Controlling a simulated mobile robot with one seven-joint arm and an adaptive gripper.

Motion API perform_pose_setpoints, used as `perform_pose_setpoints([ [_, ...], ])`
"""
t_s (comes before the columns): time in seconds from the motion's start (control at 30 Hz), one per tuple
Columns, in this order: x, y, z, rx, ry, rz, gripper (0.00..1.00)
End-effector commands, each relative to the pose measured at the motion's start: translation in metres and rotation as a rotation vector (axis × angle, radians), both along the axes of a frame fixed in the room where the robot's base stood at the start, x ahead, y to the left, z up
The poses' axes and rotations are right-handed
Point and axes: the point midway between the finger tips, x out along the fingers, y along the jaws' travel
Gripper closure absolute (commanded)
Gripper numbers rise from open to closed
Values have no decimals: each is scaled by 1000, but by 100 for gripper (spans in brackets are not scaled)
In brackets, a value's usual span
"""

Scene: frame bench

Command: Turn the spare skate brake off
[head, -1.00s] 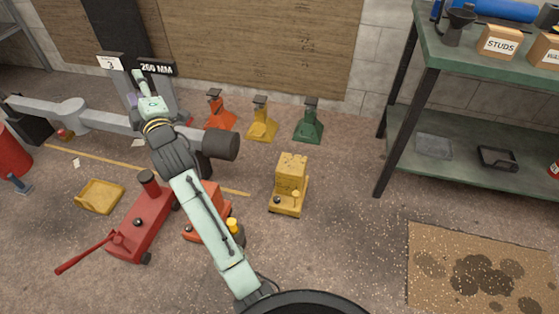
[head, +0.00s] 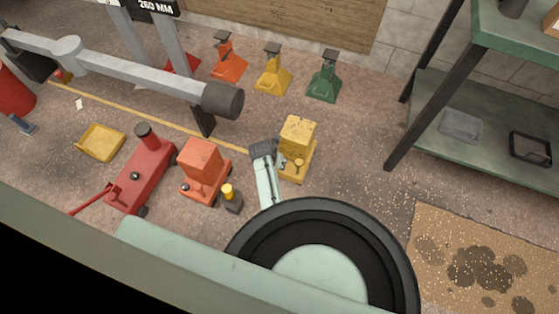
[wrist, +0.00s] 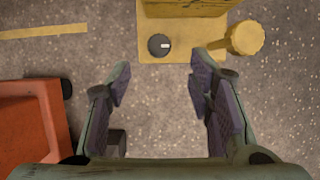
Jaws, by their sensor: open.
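A yellow skate (head: 298,133) stands on the floor in the head view. Its near edge (wrist: 185,22) shows at the top of the wrist view, with a black round knob (wrist: 159,45) that bears a white mark pointing right. A yellow round-headed handle (wrist: 245,37) sticks out to the right of the knob. My gripper (wrist: 160,85) is open and empty, its fingertips just short of the knob and either side of its line. In the head view my gripper is beside the left of the yellow skate, and the knob cannot be made out there.
An orange skate (head: 203,165) stands to the left, with a dark yellow-topped object (head: 231,197) beside it. A red jack (head: 145,172) and a yellow tray (head: 101,142) lie further left. Several stands are behind. A green shelf (head: 480,140) is at right.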

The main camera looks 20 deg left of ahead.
Motion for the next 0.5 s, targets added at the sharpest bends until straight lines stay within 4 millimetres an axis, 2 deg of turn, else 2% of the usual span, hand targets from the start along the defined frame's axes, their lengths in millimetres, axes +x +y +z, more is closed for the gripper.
perform_pose_setpoints([
  [0.03, 4, 0, -12, 0, 1, -1, 52],
  [0.2, 18, 0, -43, 0, 0, -1, 52],
  [0.4, 29, -1, -69, 2, -2, -1, 52],
  [0.5, 32, -1, -75, 2, -3, -1, 52],
])
